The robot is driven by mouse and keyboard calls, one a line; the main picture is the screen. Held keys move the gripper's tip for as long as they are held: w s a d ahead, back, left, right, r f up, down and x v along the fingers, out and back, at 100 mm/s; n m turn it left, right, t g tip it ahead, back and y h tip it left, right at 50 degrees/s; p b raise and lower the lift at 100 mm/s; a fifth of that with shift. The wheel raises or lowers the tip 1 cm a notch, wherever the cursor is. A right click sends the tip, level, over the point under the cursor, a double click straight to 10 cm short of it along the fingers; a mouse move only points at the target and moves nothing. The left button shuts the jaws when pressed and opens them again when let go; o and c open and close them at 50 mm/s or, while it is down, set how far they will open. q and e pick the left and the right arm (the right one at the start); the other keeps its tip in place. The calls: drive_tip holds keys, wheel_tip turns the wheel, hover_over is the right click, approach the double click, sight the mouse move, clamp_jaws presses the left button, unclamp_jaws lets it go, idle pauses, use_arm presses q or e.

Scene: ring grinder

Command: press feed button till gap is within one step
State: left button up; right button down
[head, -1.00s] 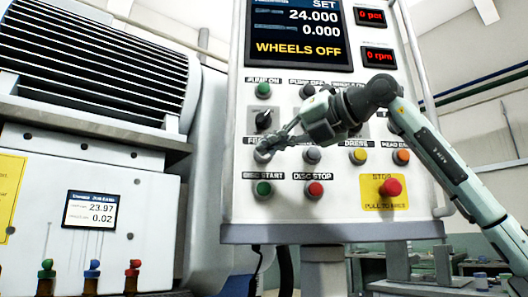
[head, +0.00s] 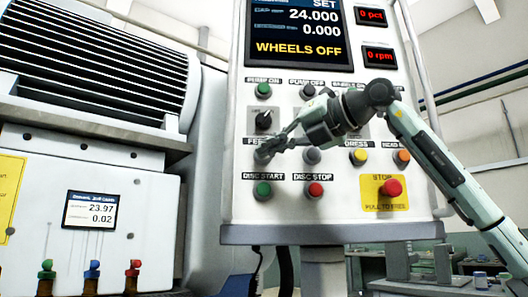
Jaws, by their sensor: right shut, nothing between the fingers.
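My right gripper (head: 268,152) is shut and empty. Its fingertips are at the feed button, under the partly covered label starting "FE", and hide most of that button; I cannot tell whether it is pressed in. The panel screen (head: 298,32) reads "SET", 24.000, 0.000 and "WHEELS OFF". The small gauge display (head: 90,210) on the machine at the left reads 23.97 and 0.02. My left gripper is not in view.
Close to the fingertips are a grey button (head: 312,155), the green disc start button (head: 263,189), the red disc stop button (head: 315,189) and a black selector switch (head: 264,120). The red stop knob (head: 391,187) sits on a yellow plate.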

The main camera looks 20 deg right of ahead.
drive_tip(key=shift+w+d+p, duration=0.15)
drive_tip(key=shift+w+p, duration=0.2)
drive_tip(key=shift+w, duration=0.2)
idle(0.5)
drive_tip(key=shift+s, duration=0.1)
drive_tip(key=shift+s+a+b, duration=0.25)
drive_tip(key=shift+s+b, duration=0.15)
drive_tip(key=shift+s, duration=0.45)
drive_tip(key=s+b, duration=0.1)
drive_tip(key=s, duration=0.1)
drive_tip(key=s+a, duration=0.1)
drive_tip(key=s, duration=0.2)
drive_tip(key=shift+b, duration=0.4)
drive_tip(key=shift+w+a, duration=0.1)
idle(0.6)
